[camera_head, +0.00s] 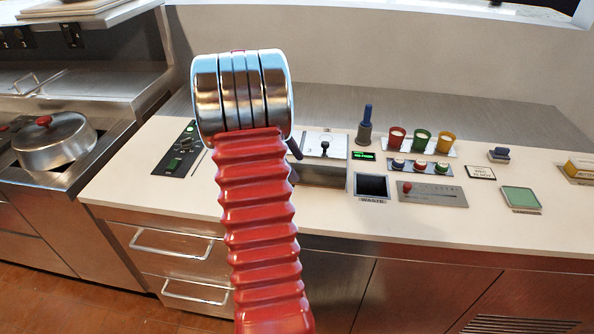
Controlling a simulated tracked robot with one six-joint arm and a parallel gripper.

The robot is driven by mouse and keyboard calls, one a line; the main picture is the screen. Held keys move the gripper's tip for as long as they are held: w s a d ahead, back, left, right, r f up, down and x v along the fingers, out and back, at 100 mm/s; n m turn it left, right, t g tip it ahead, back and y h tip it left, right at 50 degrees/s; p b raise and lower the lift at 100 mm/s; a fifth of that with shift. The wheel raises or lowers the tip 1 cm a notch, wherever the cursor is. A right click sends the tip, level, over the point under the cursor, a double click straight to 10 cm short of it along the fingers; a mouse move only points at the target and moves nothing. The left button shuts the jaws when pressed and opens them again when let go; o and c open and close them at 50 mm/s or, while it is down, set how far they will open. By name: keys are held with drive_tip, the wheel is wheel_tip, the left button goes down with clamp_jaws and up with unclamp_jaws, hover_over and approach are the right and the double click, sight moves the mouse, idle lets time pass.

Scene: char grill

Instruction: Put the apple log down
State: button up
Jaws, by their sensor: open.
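My red ribbed arm rises through the middle of the camera_head view and ends in a wide banded chrome wrist. The jaws of my gripper do not show; the chrome wrist hides whatever lies behind it. I see no apple log anywhere in view. A small dark bluish piece (294,148) sticks out just right of my arm, and I cannot tell what it is.
A pale counter (330,225) carries a dark blue-handled tool (366,126), red (396,138), green (421,140) and yellow (445,143) cups, a slider panel (440,195) and a WASTE opening (371,186). A lidded pan (52,141) stands left. The counter's front strip is clear.

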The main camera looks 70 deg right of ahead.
drive_tip(key=v, duration=0.8)
drive_tip(key=shift+w+a+r, duration=0.1)
drive_tip(key=shift+w+r, duration=0.1)
drive_tip(key=shift+r, duration=0.1)
idle(0.3)
drive_tip(key=shift+w, duration=0.1)
